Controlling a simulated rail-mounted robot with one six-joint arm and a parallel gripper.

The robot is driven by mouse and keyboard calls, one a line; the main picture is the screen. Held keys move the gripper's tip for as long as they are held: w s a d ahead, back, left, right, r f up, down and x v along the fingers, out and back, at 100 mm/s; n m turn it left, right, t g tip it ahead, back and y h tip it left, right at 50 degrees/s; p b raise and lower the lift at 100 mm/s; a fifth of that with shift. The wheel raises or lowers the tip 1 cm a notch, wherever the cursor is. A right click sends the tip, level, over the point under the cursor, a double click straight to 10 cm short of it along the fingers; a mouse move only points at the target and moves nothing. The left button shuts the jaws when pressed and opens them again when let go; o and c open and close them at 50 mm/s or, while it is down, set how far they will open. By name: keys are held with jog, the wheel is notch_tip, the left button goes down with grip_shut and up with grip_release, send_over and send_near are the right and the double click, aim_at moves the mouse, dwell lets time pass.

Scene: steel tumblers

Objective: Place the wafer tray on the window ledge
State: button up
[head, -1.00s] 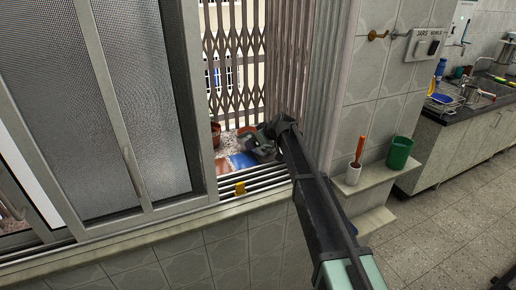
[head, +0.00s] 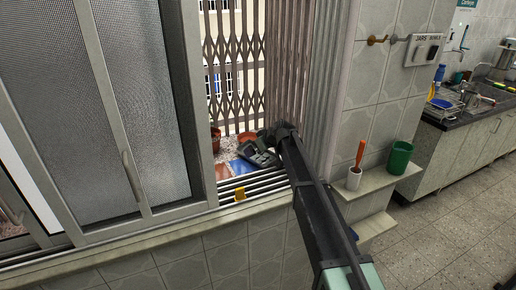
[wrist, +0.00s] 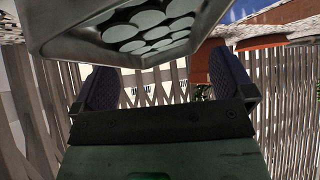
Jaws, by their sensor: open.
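The wafer tray (wrist: 65,30) fills the top of the wrist view, a grey metal tray with several round pale discs in it. It lies just beyond my fingertips, and no finger is closed on it. My gripper (wrist: 164,85) has its two dark pads spread wide apart, open and empty. In the head view my gripper (head: 262,150) is at the window opening, low over the window ledge (head: 231,144). There the tray is hard to tell from the grey gripper parts. Whether it rests fully on the ledge is not clear.
Terracotta pots (head: 247,137) stand on the pebbled ledge beside a blue tile (head: 240,165). A folding lattice grille (head: 236,40) closes the far side. A yellow object (head: 239,193) sits on the window track. A shelf with a green cup (head: 400,157) is at right.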

jog(key=p+v, duration=0.9)
jog(key=v, duration=0.3)
jog(key=shift+r, duration=0.5)
jog(key=s+d+f+m+g+h, duration=0.1)
jog(key=s+d, duration=0.5)
jog(key=s, duration=0.6)
jog(key=s+d+f+m+g+h, duration=0.2)
jog(key=s+d+m, duration=0.4)
jog(key=s, duration=0.7)
jog(key=s+d+f+m+g+h, duration=0.2)
jog(key=s+d, duration=0.4)
jog(key=s, duration=0.7)
jog(key=shift+s+d+m+g+h, duration=0.3)
jog(key=shift+m+h, duration=0.4)
jog(key=shift+h, duration=0.3)
